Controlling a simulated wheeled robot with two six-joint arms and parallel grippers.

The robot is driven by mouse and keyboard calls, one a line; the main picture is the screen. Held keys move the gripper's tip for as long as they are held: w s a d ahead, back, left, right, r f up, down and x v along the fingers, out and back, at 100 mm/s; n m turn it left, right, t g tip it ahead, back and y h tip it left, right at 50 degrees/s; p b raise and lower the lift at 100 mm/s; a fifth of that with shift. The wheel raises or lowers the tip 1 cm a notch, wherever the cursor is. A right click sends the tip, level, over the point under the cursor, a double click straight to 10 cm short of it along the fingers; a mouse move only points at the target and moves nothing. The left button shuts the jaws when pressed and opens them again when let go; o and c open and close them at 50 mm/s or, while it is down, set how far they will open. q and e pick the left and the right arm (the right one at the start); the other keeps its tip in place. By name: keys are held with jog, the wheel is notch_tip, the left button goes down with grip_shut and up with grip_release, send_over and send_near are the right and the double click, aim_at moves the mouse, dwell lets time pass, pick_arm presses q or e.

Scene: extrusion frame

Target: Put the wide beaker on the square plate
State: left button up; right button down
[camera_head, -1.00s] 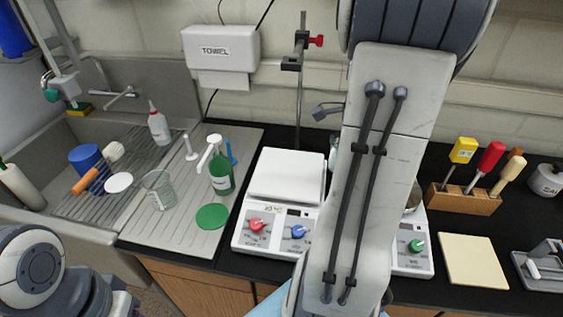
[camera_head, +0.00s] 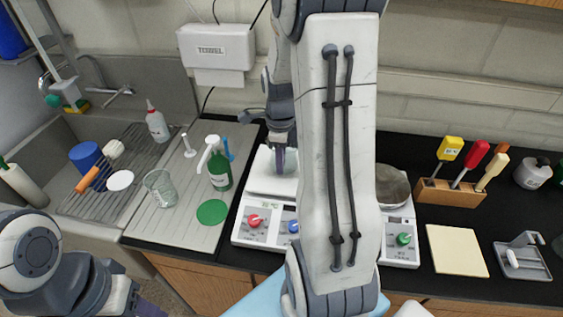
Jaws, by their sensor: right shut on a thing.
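My right gripper (camera_head: 280,158) points down over the white square plate (camera_head: 258,183) on top of the left hotplate unit. It is shut on a glassy vessel (camera_head: 291,168), which seems to be the wide beaker. The vessel is small in view and partly hidden by the fingers and my right arm. I cannot tell whether its base touches the plate. Another clear glass beaker (camera_head: 160,188) stands upright on the drainboard at the left. My left arm shows at the lower left, but its gripper is out of view.
A green bottle (camera_head: 219,170) and a green disc (camera_head: 212,212) are left of the hotplate.

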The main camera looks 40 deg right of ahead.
jog(key=shift+f, duration=0.85)
jog(key=c, duration=0.8)
grip_release()
jog(key=shift+o, duration=0.2)
